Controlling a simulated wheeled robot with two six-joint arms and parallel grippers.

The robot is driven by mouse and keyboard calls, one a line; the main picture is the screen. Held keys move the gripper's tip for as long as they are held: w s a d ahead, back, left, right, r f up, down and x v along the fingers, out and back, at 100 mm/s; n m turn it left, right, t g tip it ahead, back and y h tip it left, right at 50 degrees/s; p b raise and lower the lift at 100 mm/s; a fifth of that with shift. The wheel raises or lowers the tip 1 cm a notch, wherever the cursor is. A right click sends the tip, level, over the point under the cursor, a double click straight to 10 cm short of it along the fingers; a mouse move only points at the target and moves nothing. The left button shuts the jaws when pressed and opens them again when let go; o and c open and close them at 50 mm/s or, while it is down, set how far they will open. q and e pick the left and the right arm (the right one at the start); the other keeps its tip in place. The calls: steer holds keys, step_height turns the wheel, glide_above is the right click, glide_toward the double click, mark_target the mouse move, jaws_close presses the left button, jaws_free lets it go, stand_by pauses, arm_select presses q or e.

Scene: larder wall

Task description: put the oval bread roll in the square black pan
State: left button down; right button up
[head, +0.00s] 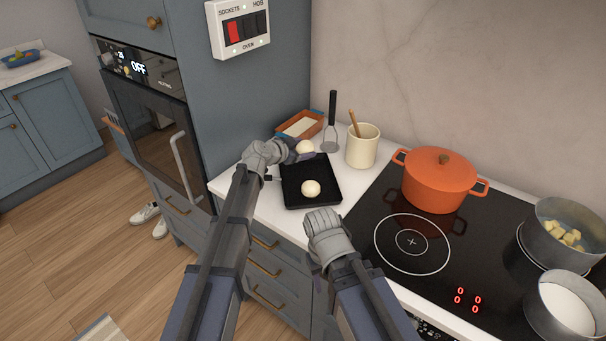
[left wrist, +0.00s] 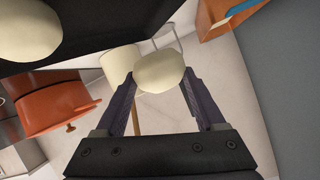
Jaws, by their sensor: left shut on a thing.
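My left gripper (head: 291,156) is shut on a pale, rounded bread roll (head: 305,147), near the back left edge of the square black pan (head: 325,165). The left wrist view shows this roll (left wrist: 160,69) between the two fingers of the left gripper (left wrist: 165,88). I cannot tell its exact height over the pan edge. A second pale roll (head: 311,188) lies in the pan and looks large in the left wrist view (left wrist: 28,28). My right gripper (head: 324,236) is in front of the pan, by the counter edge; its fingers are mostly hidden.
Behind the pan are an orange dish (head: 312,117) with white contents, a masher (head: 331,120) and a cream crock (head: 362,148). On the hob at right stand an orange lidded pot (head: 439,183), a pan with yellow chunks (head: 546,238) and a pan of white liquid (head: 548,325). A tall oven cabinet (head: 240,80) borders the left.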

mark_target(303, 174)
arm_select(q)
steer(key=shift+f+b, duration=3.25)
steer(key=shift+f, duration=0.65)
steer(key=shift+r, duration=0.15)
steer(key=shift+c, duration=1.3)
jaws_free()
